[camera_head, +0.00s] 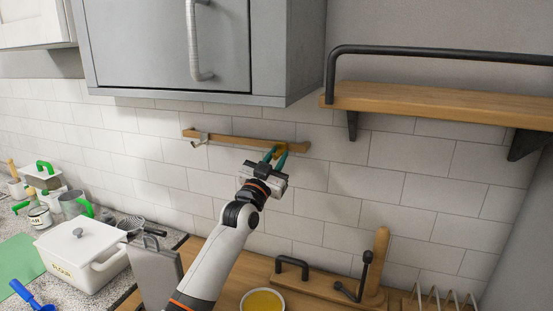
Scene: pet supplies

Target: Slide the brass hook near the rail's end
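A wooden rail (235,138) is fixed to the white tiled wall under the grey cabinet. A small silvery-grey hook (200,139) hangs near the rail's left end. My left gripper (275,153) is up at the rail close to its right end, with its teal fingers in front of the rail. A yellowish patch shows between the fingers; I cannot tell whether it is the brass hook or the rail's wood. No brass hook shows clearly elsewhere. Whether the fingers are closed on something is too small to tell. My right gripper is not in view.
The grey cabinet (165,45) hangs just above the rail. A wooden shelf (430,103) with a black bar is at upper right. Below are a white flour box (85,262), a grey upright board (153,275), a yellow-filled bowl (263,301) and a wire rack (445,302).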

